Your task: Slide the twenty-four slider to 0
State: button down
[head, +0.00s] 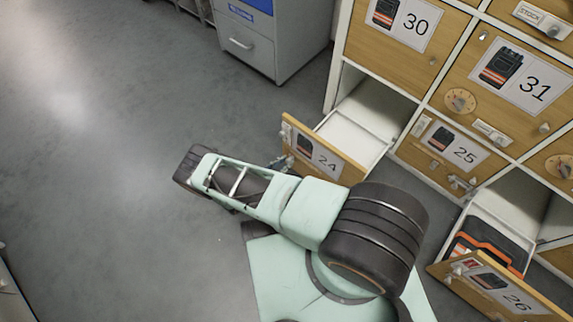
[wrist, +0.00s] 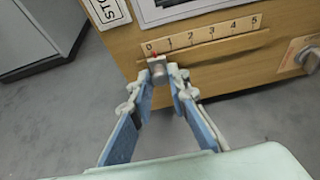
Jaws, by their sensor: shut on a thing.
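The drawer marked 24 (head: 348,174) is pulled open in the head view, and my arm reaches to its front. In the wrist view the slider scale (wrist: 205,34), numbered 0 to 5, runs across a wooden front. The slider knob (wrist: 157,66) is grey with a red pointer. The pointer stands at the left end of the scale, close to 0; whether it is exactly on the mark I cannot tell. My gripper (wrist: 157,80) is shut on the knob, with one finger on each side. The slider is not clearly visible in the head view.
A dial (wrist: 309,58) sits right of the scale. Drawer 26 (head: 500,291) is open with an orange and black case (head: 487,250) inside. Drawer 25 (head: 455,150) is closed. A grey cabinet (head: 262,45) stands at the back. The floor at left is clear.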

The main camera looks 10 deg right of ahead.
jog(key=shift+w+a, duration=0.35)
jog(key=shift+w, duration=0.1)
jog(key=c, duration=1.8)
grip_release()
jog(key=shift+c, duration=0.2)
jog(key=shift+s, duration=0.1)
jog(key=v, duration=1.2)
jog(key=shift+f, duration=0.1)
